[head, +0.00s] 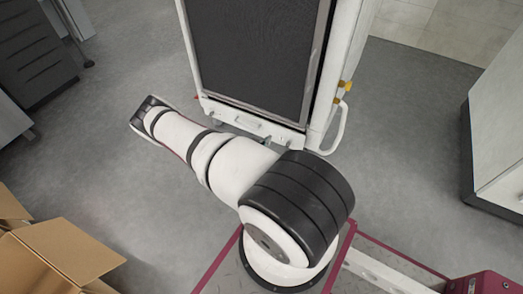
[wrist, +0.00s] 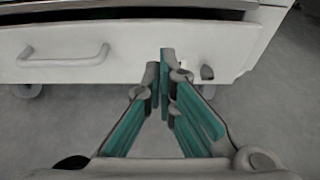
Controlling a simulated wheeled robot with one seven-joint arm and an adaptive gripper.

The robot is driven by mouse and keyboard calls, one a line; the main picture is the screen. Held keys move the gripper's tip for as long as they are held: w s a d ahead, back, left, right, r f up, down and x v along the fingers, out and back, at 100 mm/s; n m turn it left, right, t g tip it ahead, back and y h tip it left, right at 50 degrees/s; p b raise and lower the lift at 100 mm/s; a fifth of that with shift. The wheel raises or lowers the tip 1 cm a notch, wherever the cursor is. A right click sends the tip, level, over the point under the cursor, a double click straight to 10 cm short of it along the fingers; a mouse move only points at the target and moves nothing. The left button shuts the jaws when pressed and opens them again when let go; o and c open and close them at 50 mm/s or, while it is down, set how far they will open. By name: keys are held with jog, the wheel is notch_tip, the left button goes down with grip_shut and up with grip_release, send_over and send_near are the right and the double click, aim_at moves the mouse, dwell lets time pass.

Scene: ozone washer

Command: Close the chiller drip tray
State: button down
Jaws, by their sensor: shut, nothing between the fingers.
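The chiller drip tray (wrist: 130,45) is a white drawer with a bar handle (wrist: 65,58) on its front. In the wrist view a dark gap shows behind its top edge, so it stands somewhat open. The tray (head: 225,115) also shows in the head view, low on the chiller's front. My gripper (wrist: 164,62) has green-padded fingers shut together and empty. Its tips are at the tray's front, right of the handle; I cannot tell whether they touch it. In the head view my arm hides most of the gripper.
The chiller (head: 255,50) is a white cabinet with a dark grille, and a curved white handrail (head: 337,130) on its right side. An open cardboard box (head: 60,250) is at the lower left. A white cabinet (head: 500,130) stands right. Grey floor is free between them.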

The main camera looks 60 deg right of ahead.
aim_at(276, 129)
jog(key=x, duration=0.1)
jog(key=b+x, duration=0.1)
jog(key=x, duration=0.1)
jog(key=b+x, duration=0.1)
jog(key=shift+d+r, duration=0.2)
jog(key=shift+d, duration=0.05)
jog(key=shift+w+d+r, duration=0.1)
jog(key=shift+d, duration=0.65)
